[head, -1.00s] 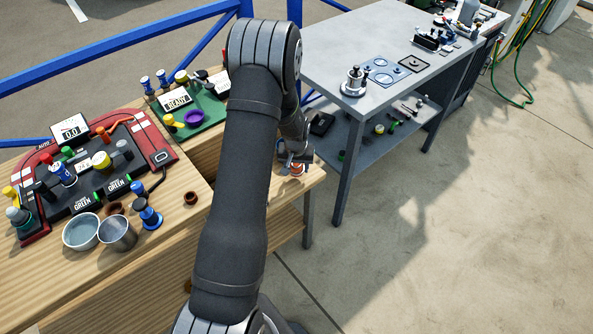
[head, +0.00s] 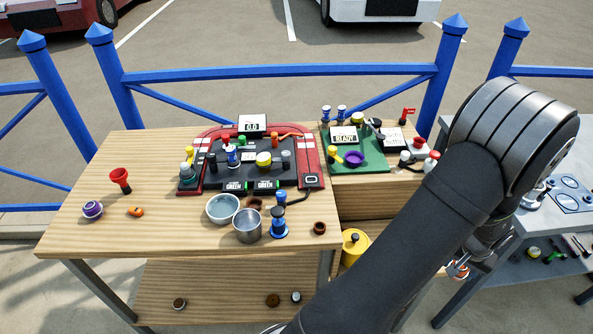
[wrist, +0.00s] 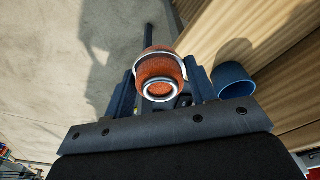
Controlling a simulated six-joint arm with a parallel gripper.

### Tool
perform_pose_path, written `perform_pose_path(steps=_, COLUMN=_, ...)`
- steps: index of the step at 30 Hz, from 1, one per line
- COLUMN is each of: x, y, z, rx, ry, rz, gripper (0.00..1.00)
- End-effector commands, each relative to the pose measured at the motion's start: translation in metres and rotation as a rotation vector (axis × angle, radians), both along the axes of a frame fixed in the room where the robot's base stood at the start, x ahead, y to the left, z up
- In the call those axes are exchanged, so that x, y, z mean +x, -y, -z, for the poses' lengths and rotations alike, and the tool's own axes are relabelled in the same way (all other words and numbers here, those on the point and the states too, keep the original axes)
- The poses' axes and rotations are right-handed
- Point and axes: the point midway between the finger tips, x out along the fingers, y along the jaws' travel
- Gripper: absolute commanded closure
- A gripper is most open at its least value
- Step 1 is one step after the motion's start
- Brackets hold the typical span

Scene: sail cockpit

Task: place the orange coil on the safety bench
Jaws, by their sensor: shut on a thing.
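My gripper (wrist: 160,88) is shut on the orange coil (wrist: 158,69), a rounded orange-brown piece with a silvery ring at its near end. In the head view my gripper (head: 458,268) and a bit of orange show beyond my forearm, right of the wooden workbench (head: 80,232). The forearm hides part of the gripper and the bench edge. A grey metal bench (head: 520,281) stands at the right, partly behind my arm. No label shows which surface is the safety bench.
A blue hollow cup (wrist: 234,82) lies close beside the right finger.

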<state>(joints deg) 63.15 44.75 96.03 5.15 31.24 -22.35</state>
Motion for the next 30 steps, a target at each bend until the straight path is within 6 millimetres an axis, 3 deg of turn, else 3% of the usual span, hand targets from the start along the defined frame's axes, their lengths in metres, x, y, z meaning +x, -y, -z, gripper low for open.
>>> perform_pose_path(steps=5, x=0.001, y=0.002, z=-0.036, rx=-0.008, ry=0.004, rz=0.000, gripper=0.75)
perform_pose_path(steps=15, x=0.001, y=0.001, z=-0.161, rx=-0.010, ry=0.004, rz=0.000, gripper=0.75)
perform_pose_path(steps=21, x=0.001, y=0.001, z=-0.215, rx=-0.006, ry=0.004, rz=0.000, gripper=0.75)
perform_pose_path(steps=25, x=0.001, y=0.001, z=-0.243, rx=-0.006, ry=0.003, rz=0.000, gripper=0.75)
perform_pose_path(steps=30, x=0.027, y=-0.018, z=-0.240, rx=0.000, ry=0.000, rz=-0.077, gripper=0.75)
